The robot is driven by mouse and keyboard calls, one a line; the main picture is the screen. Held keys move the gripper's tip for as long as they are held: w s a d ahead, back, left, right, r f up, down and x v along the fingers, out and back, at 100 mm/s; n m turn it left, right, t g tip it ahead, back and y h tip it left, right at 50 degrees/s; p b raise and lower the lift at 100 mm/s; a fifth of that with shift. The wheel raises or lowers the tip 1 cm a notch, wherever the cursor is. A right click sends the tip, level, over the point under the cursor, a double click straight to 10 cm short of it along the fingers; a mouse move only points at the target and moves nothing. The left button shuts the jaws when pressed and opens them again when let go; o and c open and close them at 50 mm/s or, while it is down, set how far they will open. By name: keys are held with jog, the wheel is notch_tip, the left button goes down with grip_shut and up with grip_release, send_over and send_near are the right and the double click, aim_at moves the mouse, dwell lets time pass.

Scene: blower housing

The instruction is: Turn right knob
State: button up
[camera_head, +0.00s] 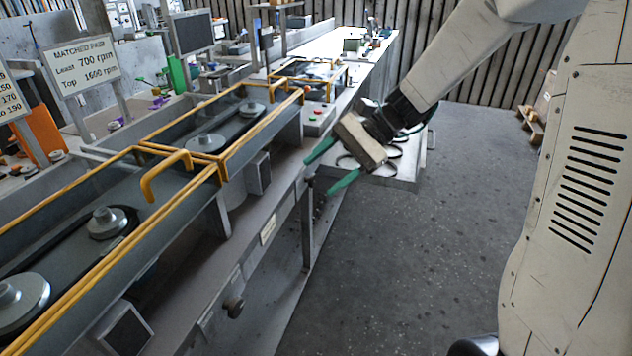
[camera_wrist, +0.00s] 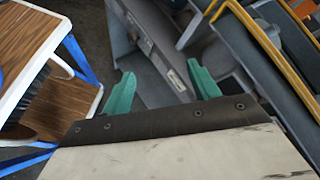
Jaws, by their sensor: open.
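A dark round knob (camera_head: 233,307) sticks out from the front face of the long grey bench, in the lower middle of the head view. Another small dark knob-like part (camera_head: 310,170) shows farther along that face, close to the fingers; I cannot tell for sure that it is the right knob. My gripper (camera_head: 331,167) has green fingers spread apart with nothing between them, at the front edge of the bench. In the wrist view the open fingers (camera_wrist: 162,88) point at the grey bench, and no knob can be made out clearly there.
The bench top carries belts and pulleys (camera_head: 108,222) inside yellow guard rails (camera_head: 160,210). A sign (camera_head: 82,65) stands at the upper left. The floor (camera_head: 420,270) right of the bench is clear. A wooden-topped stand with blue legs (camera_wrist: 30,50) is left in the wrist view.

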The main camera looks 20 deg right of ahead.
jog(key=w+d+f+m+t+y, duration=0.25)
jog(key=w+f+m, duration=0.2)
jog(key=w, duration=0.35)
jog(key=m+t, duration=0.9)
jog(key=m, duration=0.2)
send_near(315, 181)
jog(key=x, duration=0.2)
jog(key=shift+y, duration=0.25)
jog(key=x, duration=0.7)
jog(key=shift+a, duration=0.25)
jog(key=c, duration=1)
